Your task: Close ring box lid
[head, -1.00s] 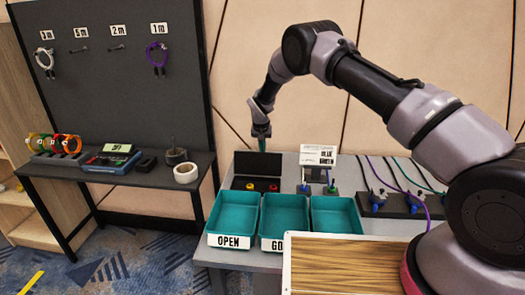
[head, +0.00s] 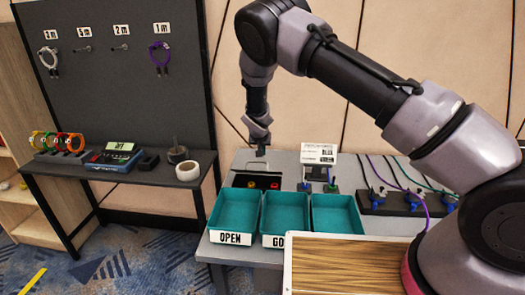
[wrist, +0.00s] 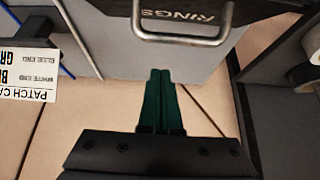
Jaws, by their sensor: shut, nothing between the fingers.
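The ring box (head: 256,184) sits at the back left of the grey table, with red and yellow rings showing inside. Its lid is open, and its raised edge is hard to make out in the head view. In the wrist view, a dark surface marked RINGS (wrist: 178,16) and a metal handle (wrist: 180,40) show at the top, with the lettering upside down. My gripper (head: 260,150) is above the back of the box. Its green fingers (wrist: 161,75) lie together, empty, just short of the handle. I cannot tell whether they touch the lid.
Three teal trays (head: 233,212) stand in front of the box. A card sign (head: 318,154) stands to its right, also seen in the wrist view (wrist: 25,75). A black cable block (head: 390,203) is further right. A side table with a tape roll (head: 188,171) stands left.

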